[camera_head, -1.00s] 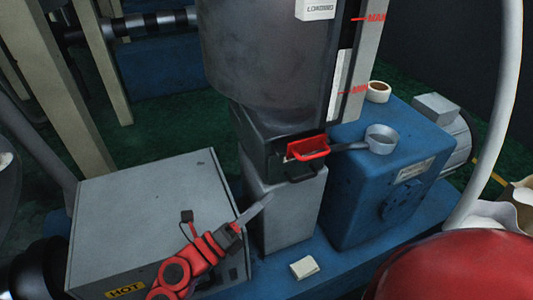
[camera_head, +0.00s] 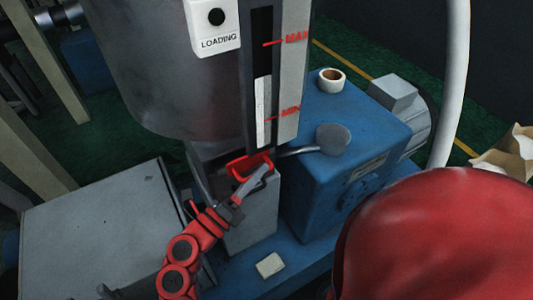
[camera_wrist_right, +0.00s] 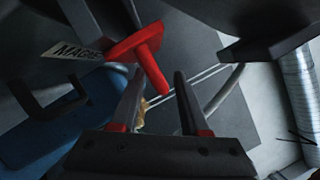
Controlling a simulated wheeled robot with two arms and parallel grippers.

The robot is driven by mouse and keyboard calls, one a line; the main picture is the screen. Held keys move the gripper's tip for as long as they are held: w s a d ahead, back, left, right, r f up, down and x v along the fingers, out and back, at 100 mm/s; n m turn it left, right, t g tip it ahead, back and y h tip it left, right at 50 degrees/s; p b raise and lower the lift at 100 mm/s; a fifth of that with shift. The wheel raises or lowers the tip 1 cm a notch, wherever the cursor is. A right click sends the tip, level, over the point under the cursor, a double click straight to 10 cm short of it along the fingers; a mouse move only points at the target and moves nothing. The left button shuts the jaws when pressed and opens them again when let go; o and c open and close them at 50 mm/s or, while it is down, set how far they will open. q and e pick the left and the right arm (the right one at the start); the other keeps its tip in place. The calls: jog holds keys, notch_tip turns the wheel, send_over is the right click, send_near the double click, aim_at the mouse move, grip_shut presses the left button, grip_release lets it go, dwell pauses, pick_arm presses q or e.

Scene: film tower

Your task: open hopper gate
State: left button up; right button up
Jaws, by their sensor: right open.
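The grey hopper (camera_head: 160,70) fills the upper left of the head view. At its outlet is the red gate handle (camera_head: 250,163); the red handle also shows in the right wrist view (camera_wrist_right: 143,48), ahead of the fingers. My right gripper (camera_head: 265,177) is close to the handle at its lower right in the head view. In the wrist view the right gripper (camera_wrist_right: 160,80) has its two fingers apart, with the handle's lower tip near the gap between them. I cannot tell whether they touch. The gate plate is mostly hidden. My left gripper is not in view.
A metal scoop (camera_head: 333,138) lies on the blue housing (camera_head: 355,125) beside the outlet, near a tape roll (camera_head: 331,80). A sight gauge (camera_head: 263,95) stands above the handle. A grey box (camera_head: 90,230) is at the left. A pale block (camera_head: 270,265) lies on the blue base.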

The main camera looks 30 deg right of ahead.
jog(key=shift+d+r, duration=0.1)
jog(key=shift+d, duration=0.15)
jog(key=shift+a, duration=0.2)
jog(key=shift+c, duration=0.5)
grip_shut()
dwell(0.6)
